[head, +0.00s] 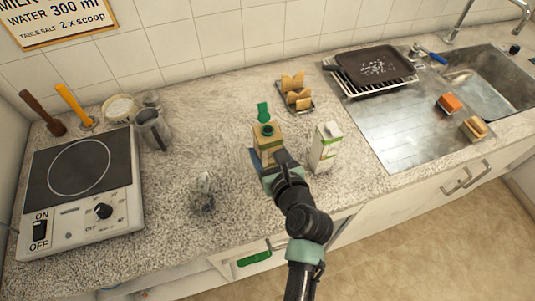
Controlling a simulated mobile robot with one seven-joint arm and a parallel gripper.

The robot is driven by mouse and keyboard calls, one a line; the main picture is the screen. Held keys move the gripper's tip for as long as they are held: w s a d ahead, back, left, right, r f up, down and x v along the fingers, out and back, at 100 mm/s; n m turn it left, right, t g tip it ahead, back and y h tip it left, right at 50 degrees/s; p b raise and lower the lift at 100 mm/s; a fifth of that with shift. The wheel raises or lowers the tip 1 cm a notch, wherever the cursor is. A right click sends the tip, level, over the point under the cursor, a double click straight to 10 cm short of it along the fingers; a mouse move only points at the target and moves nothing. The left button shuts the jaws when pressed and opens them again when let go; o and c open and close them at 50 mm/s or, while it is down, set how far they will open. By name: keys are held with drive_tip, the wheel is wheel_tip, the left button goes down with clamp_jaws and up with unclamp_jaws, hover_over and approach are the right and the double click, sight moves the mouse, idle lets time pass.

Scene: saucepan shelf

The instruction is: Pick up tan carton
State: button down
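A tan carton (268,137) with a dark green round cap stands upright on the speckled counter, near the middle of the head view. My gripper (268,163) is right at its near side, and its wrist and palm hide the carton's lower part. The fingers are mostly hidden, so I cannot tell whether they touch or grip the carton. A white carton (326,147) with green markings stands upright just to the right of my gripper.
A small green object (263,112) is just behind the tan carton. A rack with toast-like slices (295,92) is behind to the right. A clear glass (204,190) and a hotplate (80,180) are to the left. A sink (485,85) is at the right.

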sight(271, 143)
drive_tip(key=shift+r+p, duration=0.3)
drive_tip(key=shift+r, duration=2.65)
drive_tip(key=shift+r, duration=0.15)
